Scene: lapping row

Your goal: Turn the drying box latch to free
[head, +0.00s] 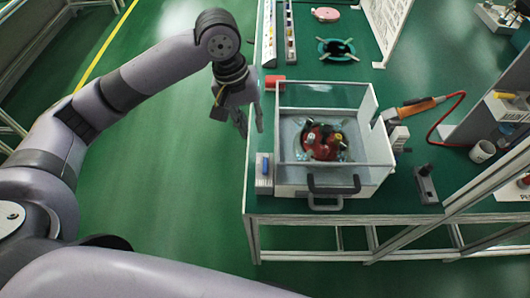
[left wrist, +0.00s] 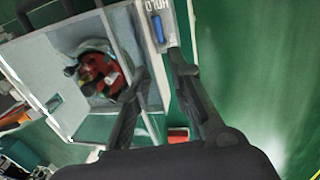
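The drying box (head: 345,176) has white walls and clear panels, with a dark handle on its front, and stands on the green bench. On its left side is a small pale plate with a blue lever, which looks like the latch (head: 264,168). In the left wrist view the blue latch lever (left wrist: 157,28) shows beside lettering that seems to read HOLD. My left gripper (head: 250,121) is open and empty, left of the box beyond the bench edge and farther back than the latch. Its fingers (left wrist: 158,68) are spread, with nothing between them touched. My right gripper is out of view.
A red and black part (head: 320,142) lies inside the box. A red block (head: 275,82) sits behind the box at the bench edge. An orange-handled tool (head: 415,106), a mug (head: 482,151) and a dark switch stand (head: 427,188) are to the right. Left of the bench is open floor.

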